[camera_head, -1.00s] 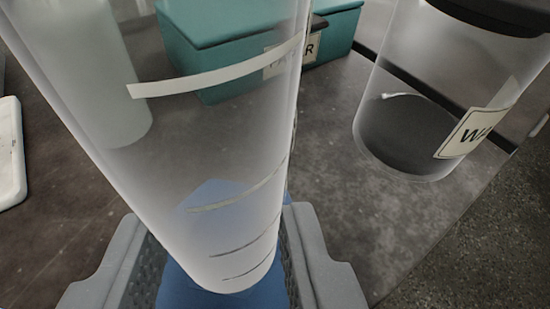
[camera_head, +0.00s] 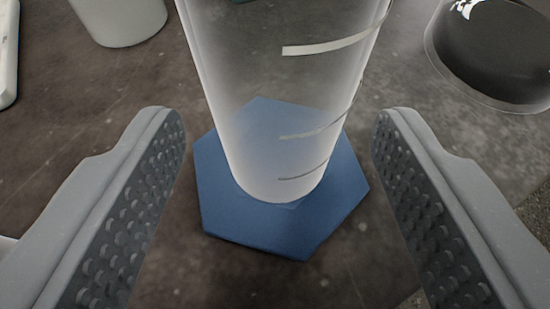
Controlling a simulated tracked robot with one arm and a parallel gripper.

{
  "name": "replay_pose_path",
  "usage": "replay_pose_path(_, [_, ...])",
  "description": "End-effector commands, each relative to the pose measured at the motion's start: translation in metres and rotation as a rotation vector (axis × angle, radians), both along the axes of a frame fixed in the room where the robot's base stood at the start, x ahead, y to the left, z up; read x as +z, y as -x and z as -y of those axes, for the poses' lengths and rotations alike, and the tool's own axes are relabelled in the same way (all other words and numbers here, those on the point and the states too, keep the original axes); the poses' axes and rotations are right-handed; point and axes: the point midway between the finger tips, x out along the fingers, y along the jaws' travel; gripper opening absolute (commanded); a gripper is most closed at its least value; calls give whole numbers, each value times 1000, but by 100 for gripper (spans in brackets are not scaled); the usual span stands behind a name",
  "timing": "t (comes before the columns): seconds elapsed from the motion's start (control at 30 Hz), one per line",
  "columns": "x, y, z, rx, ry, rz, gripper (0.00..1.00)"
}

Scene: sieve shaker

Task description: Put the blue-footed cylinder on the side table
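The blue-footed cylinder (camera_head: 285,75) is a clear tube with pale graduation marks. It stands upright on its hexagonal blue foot (camera_head: 240,222), which rests on the dark surface (camera_head: 165,285). Its top is out of view. My gripper (camera_head: 279,135) is open, with one textured grey finger on each side of the cylinder. There is a clear gap between each finger and the tube, and nothing is held. I cannot tell whether the dark surface is the side table.
A clear jar with a dark bottom (camera_head: 495,50) stands at the upper right. A pale translucent container (camera_head: 120,20) is at the upper left, with a white object (camera_head: 6,50) at the left edge. The surface's edge and speckled floor show at the lower right.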

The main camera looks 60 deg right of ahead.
Motion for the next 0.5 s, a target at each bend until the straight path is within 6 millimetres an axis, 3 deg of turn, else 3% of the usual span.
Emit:
replay_pose_path(0.3, [2, 0, -1, 1, 0, 0, 56])
replay_pose_path(0.5, [14, 9, -20, 4, 0, 2, 56])
